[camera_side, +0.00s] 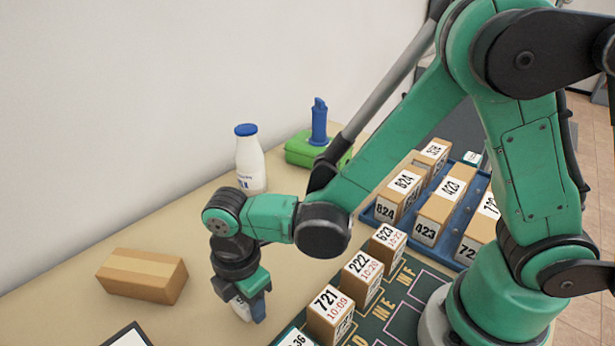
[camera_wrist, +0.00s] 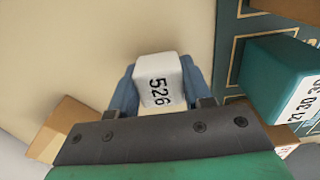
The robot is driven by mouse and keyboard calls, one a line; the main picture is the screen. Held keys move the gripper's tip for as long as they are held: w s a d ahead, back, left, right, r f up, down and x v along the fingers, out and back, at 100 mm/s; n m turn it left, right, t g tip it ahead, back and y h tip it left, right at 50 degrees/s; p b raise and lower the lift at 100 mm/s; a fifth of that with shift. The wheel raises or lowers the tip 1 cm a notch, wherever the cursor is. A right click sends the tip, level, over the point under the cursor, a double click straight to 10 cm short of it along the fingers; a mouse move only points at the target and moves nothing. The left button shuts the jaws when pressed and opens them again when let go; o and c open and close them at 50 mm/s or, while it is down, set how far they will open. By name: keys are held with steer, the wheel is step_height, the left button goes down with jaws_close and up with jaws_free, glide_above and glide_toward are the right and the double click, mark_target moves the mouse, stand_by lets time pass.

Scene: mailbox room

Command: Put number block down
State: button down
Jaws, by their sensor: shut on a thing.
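My gripper (camera_side: 252,302) is shut on a small white number block (camera_wrist: 158,80) marked 526. In the wrist view, the blue-grey fingers of my gripper (camera_wrist: 161,84) press on both sides of the block. In the side view, the white block (camera_side: 240,308) shows partly between the fingers, low over the bare table left of the row of numbered boxes. I cannot tell whether its underside touches the table.
A brown box (camera_side: 142,275) lies to the left. A milk bottle (camera_side: 250,160) and a green case (camera_side: 310,148) stand behind. Box 721 (camera_side: 330,315) and others stand on the dark green mat (camera_side: 408,310) to the right. A blue tray (camera_side: 372,218) holds more boxes. Bare table surrounds my gripper.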

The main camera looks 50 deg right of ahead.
steer(key=shift+c, duration=1.9)
jaws_free()
steer(key=shift+f, duration=0.15)
step_height(320, 180, up, 12)
steer(key=d+r+m+t, duration=0.1)
steer(key=d+m+t, duration=0.6)
steer(key=d+m, duration=0.9)
steer(key=shift+s+m, duration=0.4)
steer(key=shift+m, duration=0.6)
steer(key=shift+r, duration=0.1)
